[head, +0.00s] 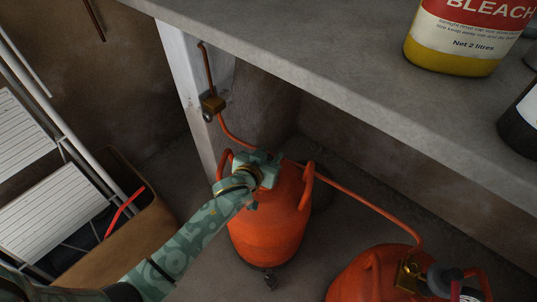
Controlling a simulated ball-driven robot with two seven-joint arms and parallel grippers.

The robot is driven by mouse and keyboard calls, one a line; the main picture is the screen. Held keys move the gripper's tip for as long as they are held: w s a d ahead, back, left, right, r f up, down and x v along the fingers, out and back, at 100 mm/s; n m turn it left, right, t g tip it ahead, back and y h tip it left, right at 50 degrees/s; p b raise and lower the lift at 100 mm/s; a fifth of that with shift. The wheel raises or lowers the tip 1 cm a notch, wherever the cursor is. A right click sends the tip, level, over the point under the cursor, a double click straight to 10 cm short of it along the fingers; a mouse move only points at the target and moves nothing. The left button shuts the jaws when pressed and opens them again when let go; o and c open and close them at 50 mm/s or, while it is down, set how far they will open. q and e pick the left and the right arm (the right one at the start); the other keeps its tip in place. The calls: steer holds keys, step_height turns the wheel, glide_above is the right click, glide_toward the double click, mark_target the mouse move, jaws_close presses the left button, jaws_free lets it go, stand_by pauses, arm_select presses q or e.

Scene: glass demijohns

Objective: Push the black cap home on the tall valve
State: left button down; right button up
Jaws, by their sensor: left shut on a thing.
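My left gripper (268,162), teal with a brass-coloured wrist ring, is over the top of the upright orange gas cylinder (268,222). It is shut, and its fingers and what they hold are mostly hidden by its own body. I cannot make out the black cap or the tall valve there; the gripper covers the cylinder's top centre. Whether the cap touches the valve or how far it sits on it cannot be told. My right gripper is not in view.
A second orange cylinder (362,275) with a brass valve (408,272) stands lower right. A grey shelf (330,60) overhangs, carrying a bleach bottle (455,50). A cardboard box (120,235) and a white stepladder (45,215) stand left.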

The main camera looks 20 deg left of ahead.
arm_select(q)
steer(key=shift+p, duration=0.3)
stand_by(0.4)
steer(key=shift+f+b, duration=0.65)
steer(key=shift+f, duration=0.8)
steer(key=shift+s+f, duration=0.15)
steer(key=shift+f, duration=0.1)
stand_by(1.1)
steer(key=c, duration=0.9)
jaws_free()
steer(key=shift+o, duration=0.2)
steer(key=shift+r, duration=0.15)
